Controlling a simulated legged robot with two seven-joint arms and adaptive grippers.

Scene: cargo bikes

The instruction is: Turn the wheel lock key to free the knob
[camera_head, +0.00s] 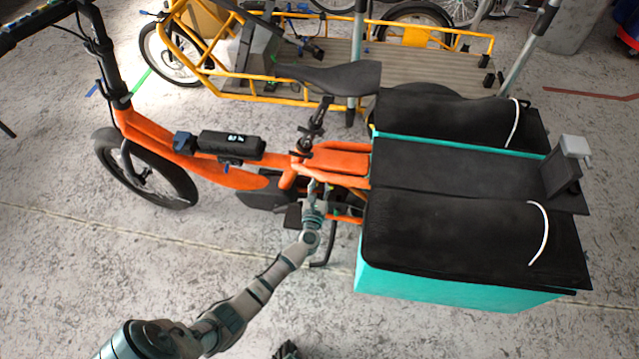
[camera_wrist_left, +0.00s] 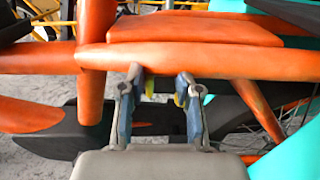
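The orange cargo bike (camera_head: 215,172) stands across the head view, its rear wheel mostly hidden by the turquoise bags. My left gripper (camera_head: 314,188) is at its frame below the saddle. In the left wrist view my left gripper (camera_wrist_left: 158,88) has its two fingers apart, tips close below the orange frame tube (camera_wrist_left: 200,60). Small yellow-green bits (camera_wrist_left: 150,88) show beside the inner faces of the fingers; I cannot tell what they are. Part of the spoked rear wheel (camera_wrist_left: 262,120) shows to the right. I cannot make out the lock key or the knob. My right gripper is not clearly seen.
Turquoise bags (camera_head: 440,290) with black tops (camera_head: 465,238) flank the rear rack to the right of my left gripper. A black saddle (camera_head: 335,77) is above it. A yellow cargo bike (camera_head: 440,30) stands behind. The concrete floor (camera_head: 60,270) is clear at lower left.

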